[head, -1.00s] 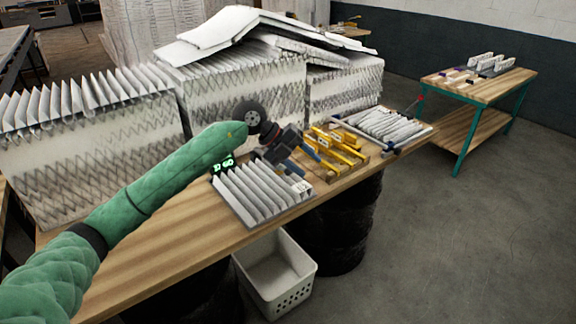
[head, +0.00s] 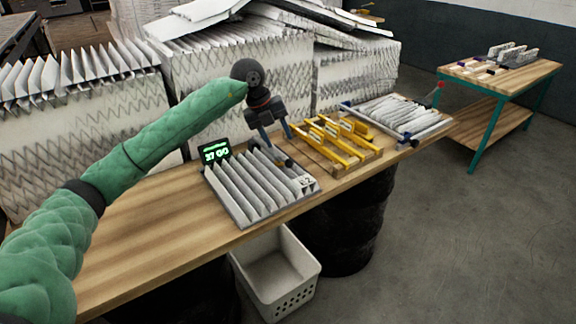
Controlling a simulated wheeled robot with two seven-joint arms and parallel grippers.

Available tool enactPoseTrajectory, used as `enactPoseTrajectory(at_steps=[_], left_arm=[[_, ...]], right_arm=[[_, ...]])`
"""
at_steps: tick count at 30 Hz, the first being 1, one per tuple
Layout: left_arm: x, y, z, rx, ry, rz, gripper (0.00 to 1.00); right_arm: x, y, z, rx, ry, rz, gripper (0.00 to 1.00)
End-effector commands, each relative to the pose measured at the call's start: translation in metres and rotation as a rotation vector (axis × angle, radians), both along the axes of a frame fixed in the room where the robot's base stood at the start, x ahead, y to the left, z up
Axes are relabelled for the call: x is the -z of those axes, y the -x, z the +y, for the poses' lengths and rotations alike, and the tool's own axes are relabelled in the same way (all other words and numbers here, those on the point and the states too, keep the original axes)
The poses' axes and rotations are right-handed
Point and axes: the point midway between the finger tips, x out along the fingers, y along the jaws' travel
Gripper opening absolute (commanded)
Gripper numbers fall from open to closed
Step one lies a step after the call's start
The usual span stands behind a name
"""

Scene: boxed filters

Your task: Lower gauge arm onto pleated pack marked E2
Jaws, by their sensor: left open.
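The grey-white pleated pack (head: 243,192) lies on the wooden bench, its pleats facing up. A label reading E2 (head: 307,183) is at its right corner. A small display (head: 215,152) with lit green digits stands at its back left edge. A dark piece (head: 282,160) shows at the pack's back edge below my gripper; I cannot tell whether it is the gauge arm. My left gripper (head: 275,142) is open, with blue fingers pointing down above the back edge of the pack. Nothing shows between the fingers. My right gripper is not in view.
Yellow holders (head: 340,140) stand right of the pack. Beyond them lies another pleated pack (head: 398,118) in a frame with a red-tipped lever (head: 438,87). Big pleated stacks (head: 240,85) line the bench's back. Bare bench (head: 140,225) is at left. A white bin (head: 275,275) stands below.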

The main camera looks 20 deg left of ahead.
Motion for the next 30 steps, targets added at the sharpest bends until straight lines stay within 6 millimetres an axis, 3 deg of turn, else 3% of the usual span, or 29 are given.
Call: enactPoseTrajectory(at_steps=[1,6,11,30], left_arm=[[0.009,0.000,0.000,0.000,0.001,-0.001,0.47],[0.015,0.000,0.000,0.001,0.000,-0.002,0.47],[0.018,0.000,-0.001,0.000,0.002,-0.001,0.47],[0.079,-0.010,-0.023,-0.001,0.001,0.001,0.47]], right_arm=[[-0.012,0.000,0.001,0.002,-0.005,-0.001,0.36],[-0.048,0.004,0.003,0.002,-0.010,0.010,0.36],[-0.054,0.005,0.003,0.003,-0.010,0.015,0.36],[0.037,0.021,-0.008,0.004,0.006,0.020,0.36]])
